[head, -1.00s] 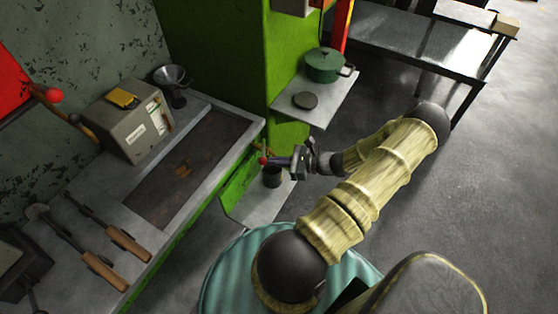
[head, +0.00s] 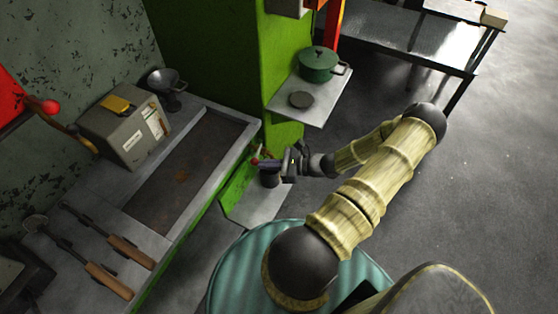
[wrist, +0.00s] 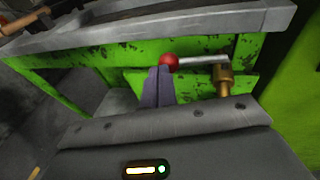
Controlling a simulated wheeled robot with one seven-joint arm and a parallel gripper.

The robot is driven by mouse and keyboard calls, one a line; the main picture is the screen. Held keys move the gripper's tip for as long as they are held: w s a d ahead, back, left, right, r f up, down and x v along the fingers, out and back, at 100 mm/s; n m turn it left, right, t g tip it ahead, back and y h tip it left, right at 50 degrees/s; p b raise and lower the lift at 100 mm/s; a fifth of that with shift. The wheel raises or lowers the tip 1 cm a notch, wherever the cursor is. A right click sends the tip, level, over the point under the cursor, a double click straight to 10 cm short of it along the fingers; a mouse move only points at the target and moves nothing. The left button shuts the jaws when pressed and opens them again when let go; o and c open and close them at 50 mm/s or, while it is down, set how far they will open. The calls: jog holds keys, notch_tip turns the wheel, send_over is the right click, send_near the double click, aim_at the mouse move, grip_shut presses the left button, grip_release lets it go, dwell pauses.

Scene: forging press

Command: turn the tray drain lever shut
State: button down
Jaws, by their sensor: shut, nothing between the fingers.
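The drain lever shows in the wrist view as a pale metal bar (wrist: 200,61) with a red ball knob (wrist: 168,60) on its left end. Its right end meets a brass valve fitting (wrist: 223,80) in front of the green side of the press. The bar lies roughly level in that view. My gripper (wrist: 159,69) is shut and empty, with its fingertips right at the knob's lower left; I cannot tell whether they touch it. In the head view the red knob (head: 255,161) shows just beyond my fingertips, below the tray edge (head: 245,135).
The bench holds a grey box (head: 125,130) and wooden-handled tools (head: 105,280).

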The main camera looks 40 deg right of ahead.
jog(key=shift+w+a+p, duration=0.3)
jog(key=shift+w+a, duration=0.05)
jog(key=shift+a, duration=0.2)
jog(key=shift+w+a+p, duration=0.25)
jog(key=shift+w+a, duration=0.05)
jog(key=shift+a, duration=0.2)
jog(key=s+d+r, duration=0.1)
jog(key=s, duration=0.5)
jog(key=s+d+r, duration=0.1)
jog(key=s, duration=0.6)
jog(key=shift+s+d+r+b, duration=0.2)
jog(key=shift+d+r+b, duration=0.15)
jog(key=shift+d, duration=0.05)
